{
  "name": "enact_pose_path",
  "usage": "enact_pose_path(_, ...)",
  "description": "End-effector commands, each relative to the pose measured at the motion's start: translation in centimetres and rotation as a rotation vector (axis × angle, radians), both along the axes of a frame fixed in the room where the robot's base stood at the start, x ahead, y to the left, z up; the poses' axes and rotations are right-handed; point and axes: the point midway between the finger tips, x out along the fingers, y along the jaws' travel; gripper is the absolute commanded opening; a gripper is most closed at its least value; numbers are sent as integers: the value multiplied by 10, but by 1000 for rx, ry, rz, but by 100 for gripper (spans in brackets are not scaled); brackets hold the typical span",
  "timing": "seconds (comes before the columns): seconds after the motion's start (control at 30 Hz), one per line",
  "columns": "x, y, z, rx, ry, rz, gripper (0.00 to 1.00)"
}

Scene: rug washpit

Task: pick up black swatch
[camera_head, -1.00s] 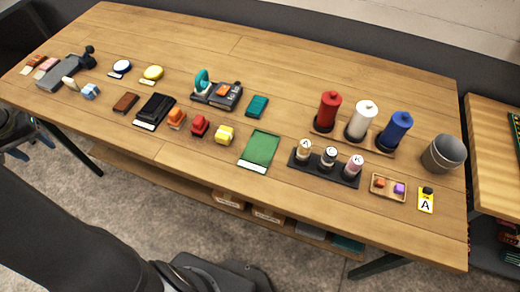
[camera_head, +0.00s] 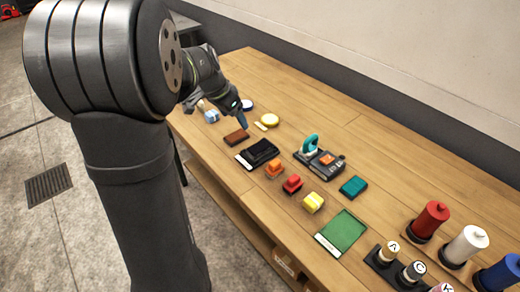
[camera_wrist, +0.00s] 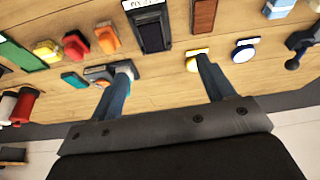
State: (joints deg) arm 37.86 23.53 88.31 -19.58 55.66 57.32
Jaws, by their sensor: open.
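The black swatch (camera_head: 261,151) lies on the table between a brown block and an orange block, with a white label at its near end. In the wrist view the black swatch (camera_wrist: 152,36) is at the top, ahead of the fingers, with its label at the top edge. My gripper (camera_head: 239,116) is above the table, beyond the brown block and up-left of the swatch. In the wrist view my gripper (camera_wrist: 164,66) is open, with its two blue fingers apart and nothing between them.
A teal-handled tool (camera_head: 308,145) stands to the right. A green mat (camera_head: 343,230) and thread spools (camera_head: 430,218) lie farther right.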

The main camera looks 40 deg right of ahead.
Motion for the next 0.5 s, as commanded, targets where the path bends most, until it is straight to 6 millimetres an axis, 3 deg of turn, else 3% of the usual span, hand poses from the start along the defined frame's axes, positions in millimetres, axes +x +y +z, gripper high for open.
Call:
enact_pose_path(0.17,-15,-18,0,-21,-10,-75,75)
enact_pose_path(0.5,-15,-44,-66,-18,-9,-74,75)
